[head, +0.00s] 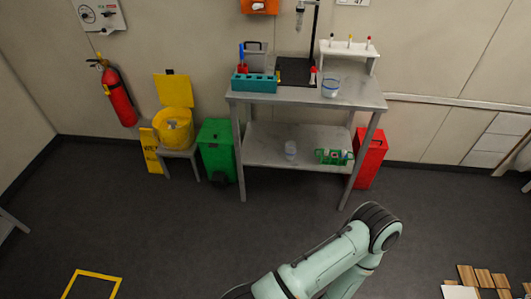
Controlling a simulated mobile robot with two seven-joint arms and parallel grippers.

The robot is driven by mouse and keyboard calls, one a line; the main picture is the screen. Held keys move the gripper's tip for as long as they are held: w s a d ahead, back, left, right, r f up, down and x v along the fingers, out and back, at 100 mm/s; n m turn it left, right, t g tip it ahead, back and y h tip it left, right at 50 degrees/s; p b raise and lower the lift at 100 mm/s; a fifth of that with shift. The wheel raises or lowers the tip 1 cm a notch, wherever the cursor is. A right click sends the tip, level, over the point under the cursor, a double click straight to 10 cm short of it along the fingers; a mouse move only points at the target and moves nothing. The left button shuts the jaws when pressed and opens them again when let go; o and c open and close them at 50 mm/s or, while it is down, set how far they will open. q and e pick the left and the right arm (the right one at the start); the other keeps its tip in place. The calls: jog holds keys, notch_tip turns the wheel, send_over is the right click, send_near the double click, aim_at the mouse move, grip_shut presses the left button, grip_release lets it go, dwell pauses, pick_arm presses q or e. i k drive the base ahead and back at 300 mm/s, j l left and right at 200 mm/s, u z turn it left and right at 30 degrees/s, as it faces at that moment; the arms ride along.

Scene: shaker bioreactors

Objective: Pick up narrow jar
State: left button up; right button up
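A small clear jar (290,149) stands on the lower shelf of the grey metal table, near its middle. A wider clear vessel with a blue rim (330,88) stands on the table top at the right. I cannot tell for certain which of them is the narrow jar, though the one on the lower shelf looks narrower. One of my arms shows at the bottom, its elbow bent, well in front of the table. Neither gripper is in view.
The metal table (270,97) carries a teal rack (254,83), a stand (312,40) and a white tube rack (348,50). A green-and-white rack (333,157) sits on the lower shelf. Green (216,150) and red (370,158) bins flank it.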

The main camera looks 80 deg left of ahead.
aim_at(290, 147)
jog(key=u, duration=2.65)
jog(key=i+j, duration=0.3)
jog(key=i, duration=0.15)
jog(key=i+j, duration=0.3)
jog(key=i, duration=0.2)
jog(key=i+j+u, duration=0.1)
jog(key=i+j, duration=0.15)
jog(key=i, duration=0.2)
jog(key=i+j, duration=0.25)
jog(key=i, duration=0.2)
jog(key=i+j, duration=0.25)
jog(key=i, duration=0.25)
jog(key=j+u, duration=0.05)
